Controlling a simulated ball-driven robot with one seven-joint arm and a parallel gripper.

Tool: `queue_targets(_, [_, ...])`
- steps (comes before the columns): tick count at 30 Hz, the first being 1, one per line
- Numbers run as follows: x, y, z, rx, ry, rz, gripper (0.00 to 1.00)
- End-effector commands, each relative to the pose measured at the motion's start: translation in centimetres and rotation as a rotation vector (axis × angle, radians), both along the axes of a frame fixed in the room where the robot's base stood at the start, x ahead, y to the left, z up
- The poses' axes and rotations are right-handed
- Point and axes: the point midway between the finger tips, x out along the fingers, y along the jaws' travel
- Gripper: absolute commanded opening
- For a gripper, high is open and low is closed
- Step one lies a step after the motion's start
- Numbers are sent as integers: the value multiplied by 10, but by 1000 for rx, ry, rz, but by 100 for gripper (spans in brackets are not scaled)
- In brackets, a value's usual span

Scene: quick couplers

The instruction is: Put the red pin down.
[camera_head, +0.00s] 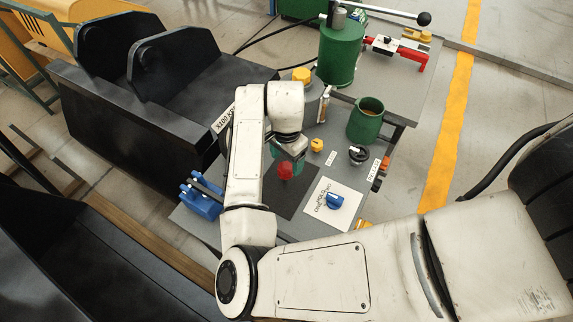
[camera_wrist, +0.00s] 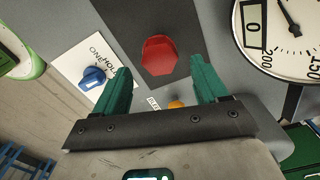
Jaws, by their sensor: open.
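The red pin (camera_head: 285,169) shows in the head view on the black mat (camera_head: 292,200) of the grey bench. In the wrist view the red pin (camera_wrist: 159,55) shows its faceted head against the black mat (camera_wrist: 185,22). My gripper (camera_wrist: 160,72) has two green fingers spread wide, one on each side of the pin in the picture, with clear gaps between. Nothing is held. In the head view the gripper is mostly hidden by my arm. The pin's lower part is hidden under its head.
A white card (camera_head: 333,206) with a blue piece (camera_head: 335,201) lies beside the mat. Yellow (camera_head: 317,145) and black (camera_head: 358,154) knobs, a green mug-like pot (camera_head: 365,121) and a blue block (camera_head: 201,198) stand around. A round dial (camera_wrist: 285,35) is at the wrist view's upper right.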

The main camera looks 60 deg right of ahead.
Motion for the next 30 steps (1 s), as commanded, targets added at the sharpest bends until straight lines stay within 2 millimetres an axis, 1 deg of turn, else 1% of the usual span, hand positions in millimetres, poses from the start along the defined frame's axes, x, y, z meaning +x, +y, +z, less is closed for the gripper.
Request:
queue_targets(3, [1, 0, 25, -2, -5, -2, 73])
queue_targets(6, [1, -1, 45, -1, -4, -3, 73])
queue_targets(9, [0, 0, 61, -1, -4, -3, 73])
queue_targets(12, [1, 0, 73, 0, -3, -1, 73])
queue_targets(15, [0, 0, 81, 0, -1, -1, 73])
queue_targets(18, [0, 0, 84, 0, -1, -1, 73])
queue_targets(30, [0, 0, 84, 0, 0, 0, 73])
